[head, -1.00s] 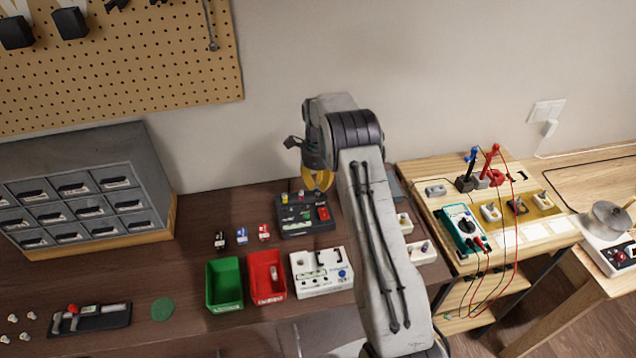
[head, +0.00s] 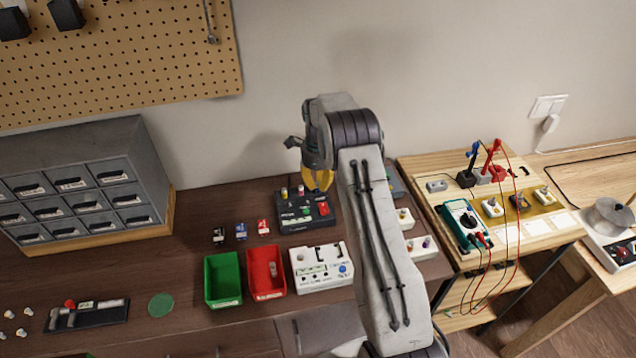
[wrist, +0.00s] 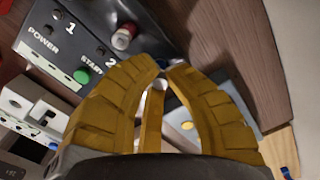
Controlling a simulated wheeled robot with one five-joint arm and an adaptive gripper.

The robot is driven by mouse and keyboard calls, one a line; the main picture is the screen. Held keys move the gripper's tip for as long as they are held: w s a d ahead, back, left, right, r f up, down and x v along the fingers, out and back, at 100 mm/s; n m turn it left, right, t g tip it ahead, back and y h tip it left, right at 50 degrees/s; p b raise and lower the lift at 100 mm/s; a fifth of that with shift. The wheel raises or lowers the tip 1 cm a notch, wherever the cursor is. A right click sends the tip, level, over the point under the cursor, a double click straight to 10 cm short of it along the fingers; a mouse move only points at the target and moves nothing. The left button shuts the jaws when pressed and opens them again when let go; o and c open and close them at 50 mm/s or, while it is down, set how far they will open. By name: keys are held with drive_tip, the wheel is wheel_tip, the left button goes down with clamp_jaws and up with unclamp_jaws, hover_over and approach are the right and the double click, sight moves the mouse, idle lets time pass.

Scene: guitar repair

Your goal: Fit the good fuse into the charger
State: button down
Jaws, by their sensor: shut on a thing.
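My gripper (head: 318,187) has yellow fingers and is above the back right of a black box (head: 291,222). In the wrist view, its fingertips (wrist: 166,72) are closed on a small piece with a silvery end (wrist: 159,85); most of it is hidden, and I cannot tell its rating. The box's panel reads POWER, START, 1 and 2 in the wrist view (wrist: 60,50), with a green button (wrist: 81,76). I cannot confirm which box is the charger.
A white slotted box (head: 322,283), a red bin (head: 266,293) with a small piece inside, and an empty-looking green bin (head: 222,300) stand in front. A grey drawer cabinet (head: 75,200) is left. A multimeter (head: 463,222) is on the right-hand bench.

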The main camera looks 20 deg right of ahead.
drive_tip(key=c, duration=0.8)
unclamp_jaws()
drive_tip(key=shift+o, duration=0.2)
drive_tip(key=shift+r, duration=0.15)
drive_tip(key=shift+r+p, duration=2.2)
drive_tip(key=shift+r, duration=1.2)
